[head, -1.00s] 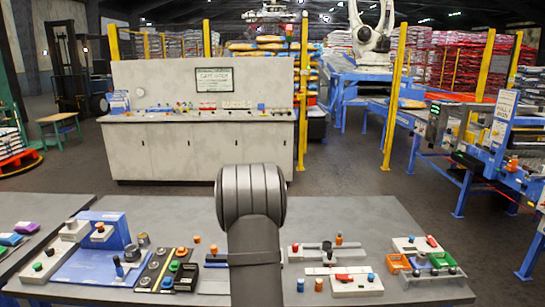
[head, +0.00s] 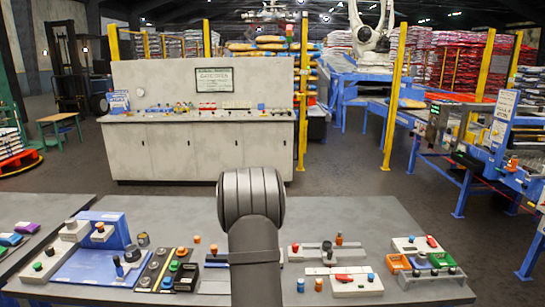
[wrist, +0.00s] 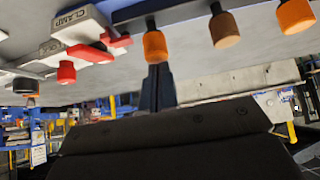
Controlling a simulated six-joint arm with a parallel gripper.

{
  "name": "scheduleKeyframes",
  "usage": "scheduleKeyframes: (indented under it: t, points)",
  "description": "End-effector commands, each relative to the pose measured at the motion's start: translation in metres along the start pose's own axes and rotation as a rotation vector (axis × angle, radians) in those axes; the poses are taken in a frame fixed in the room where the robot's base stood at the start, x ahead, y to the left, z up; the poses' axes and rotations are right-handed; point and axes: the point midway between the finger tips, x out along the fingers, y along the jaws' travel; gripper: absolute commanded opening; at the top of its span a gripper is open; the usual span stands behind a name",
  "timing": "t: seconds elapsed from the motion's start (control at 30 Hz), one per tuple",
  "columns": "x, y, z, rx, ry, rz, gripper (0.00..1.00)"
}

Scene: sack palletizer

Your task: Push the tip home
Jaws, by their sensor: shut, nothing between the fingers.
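In the wrist view my gripper (wrist: 158,86) is shut, its dark fingers together and empty. Just beyond the fingertips is an orange tip (wrist: 155,46) on a black neck; I cannot tell whether the fingers touch it. A brown tip (wrist: 223,29) and another orange tip (wrist: 295,15) stand in a row to its right, near a dark blue bar (wrist: 180,10). I cannot tell how far any tip is seated. In the head view my own arm hides the gripper and part of the bench.
In the wrist view a block marked CLAMP (wrist: 80,22), a red lever (wrist: 92,52) and a red knob (wrist: 66,72) are to the left. In the head view the grey bench (head: 335,215) holds several fixtures, a blue station (head: 95,262) and green and orange bins (head: 420,262). Its back strip is clear.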

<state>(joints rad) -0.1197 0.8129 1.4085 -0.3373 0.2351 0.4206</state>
Motion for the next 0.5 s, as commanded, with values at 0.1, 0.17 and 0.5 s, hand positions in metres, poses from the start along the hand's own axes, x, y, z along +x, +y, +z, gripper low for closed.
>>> scheduleKeyframes:
  t: [0.1, 0.17, 0.5]
  points:
    - [0.001, 0.000, 0.002, 0.000, -0.004, 0.000, 0.00]
    - [0.001, 0.000, 0.002, 0.000, -0.004, 0.000, 0.00]
    - [-0.013, 0.000, -0.010, 0.001, -0.001, 0.001, 0.00]
